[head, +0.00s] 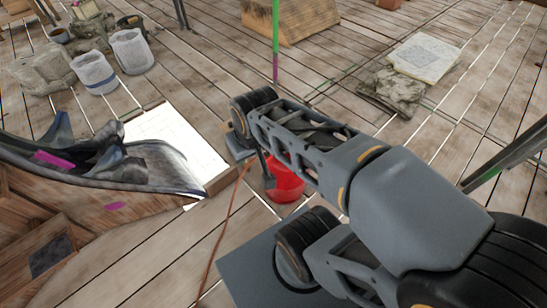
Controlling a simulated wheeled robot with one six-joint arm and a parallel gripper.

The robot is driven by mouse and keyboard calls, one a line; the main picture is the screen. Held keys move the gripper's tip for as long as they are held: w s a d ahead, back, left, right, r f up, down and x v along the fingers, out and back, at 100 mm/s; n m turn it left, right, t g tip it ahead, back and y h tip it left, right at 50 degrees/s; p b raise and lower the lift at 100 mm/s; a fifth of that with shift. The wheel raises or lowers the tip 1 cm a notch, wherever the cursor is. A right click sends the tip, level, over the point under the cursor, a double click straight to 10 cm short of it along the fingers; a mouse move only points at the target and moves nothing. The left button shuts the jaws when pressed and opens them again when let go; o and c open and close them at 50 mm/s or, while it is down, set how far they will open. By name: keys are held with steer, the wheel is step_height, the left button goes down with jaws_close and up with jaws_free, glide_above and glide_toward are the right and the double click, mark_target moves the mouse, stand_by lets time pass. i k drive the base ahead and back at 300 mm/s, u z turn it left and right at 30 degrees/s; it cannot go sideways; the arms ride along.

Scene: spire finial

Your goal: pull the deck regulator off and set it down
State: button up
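My gripper (256,168) points down at the end of my arm, near the middle of the head view. Its dark finger parts are small and partly hidden by the wrist, so I cannot tell how far apart they are. A red rounded object (287,186) stands on the deck just right of and behind the fingers, partly covered by my arm. I cannot tell whether the fingers touch it. An orange hose or cord (232,212) runs from near the gripper down the picture. I cannot make out the deck regulator clearly; my gripper and arm may hide it.
A curved dark metal piece (150,168) and a white sheet (178,132) lie left of the gripper. White buckets (131,51) stand upper left. A thin green and magenta pole (275,40) rises behind. Stacked slabs (424,58) lie upper right. Planks between are mostly clear.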

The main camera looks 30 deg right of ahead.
mark_target(268, 159)
steer(key=z, duration=1.65)
steer(key=i, duration=0.6)
steer(key=u, duration=3.2)
